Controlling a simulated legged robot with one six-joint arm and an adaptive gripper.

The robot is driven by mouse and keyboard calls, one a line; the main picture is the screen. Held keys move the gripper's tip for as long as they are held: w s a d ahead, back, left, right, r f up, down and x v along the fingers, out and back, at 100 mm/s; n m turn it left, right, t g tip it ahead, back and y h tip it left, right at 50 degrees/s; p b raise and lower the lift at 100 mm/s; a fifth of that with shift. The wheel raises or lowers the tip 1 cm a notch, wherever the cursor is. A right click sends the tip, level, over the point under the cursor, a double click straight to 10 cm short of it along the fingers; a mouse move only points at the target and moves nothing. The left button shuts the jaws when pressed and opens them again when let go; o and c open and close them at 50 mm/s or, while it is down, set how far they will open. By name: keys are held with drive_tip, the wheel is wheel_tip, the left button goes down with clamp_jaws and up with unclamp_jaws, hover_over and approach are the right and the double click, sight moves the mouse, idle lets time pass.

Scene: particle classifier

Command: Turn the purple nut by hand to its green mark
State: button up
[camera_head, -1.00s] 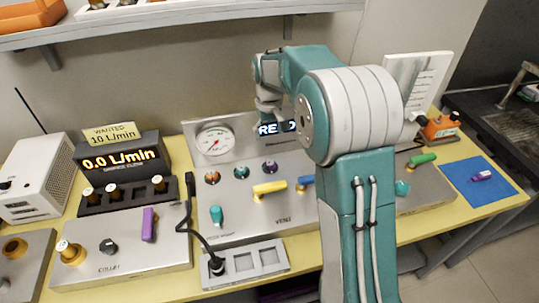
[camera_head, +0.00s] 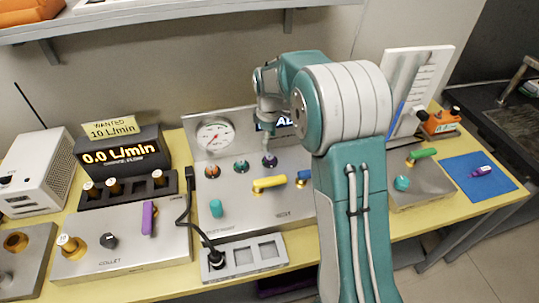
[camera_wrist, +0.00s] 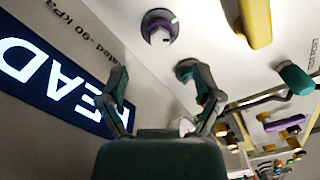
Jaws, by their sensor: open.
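The purple nut (camera_head: 269,160) sits on the sloped grey panel, rightmost in a row with an orange nut (camera_head: 212,171) and a teal nut (camera_head: 241,167). In the wrist view the purple nut (camera_wrist: 160,27) is a dark purple ring around a pale centre, near the top. My gripper (camera_wrist: 155,82) is open and empty; its two fingers stand apart below the nut in that picture. In the head view my gripper (camera_head: 268,143) hangs just above the nut, its tips close to it; contact cannot be told. I cannot make out a green mark on it.
A yellow lever (camera_head: 269,184) sits just below the purple nut. A lit display (camera_head: 284,123) is behind my gripper, with a dial gauge (camera_head: 215,136) to its left. A white board (camera_head: 415,85) stands to the right of my arm.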

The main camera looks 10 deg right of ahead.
sight(269, 155)
wheel_tip(269, 155, down, 7)
drive_tip(key=shift+r, duration=0.1)
drive_tip(key=shift+c, duration=0.3)
clamp_jaws()
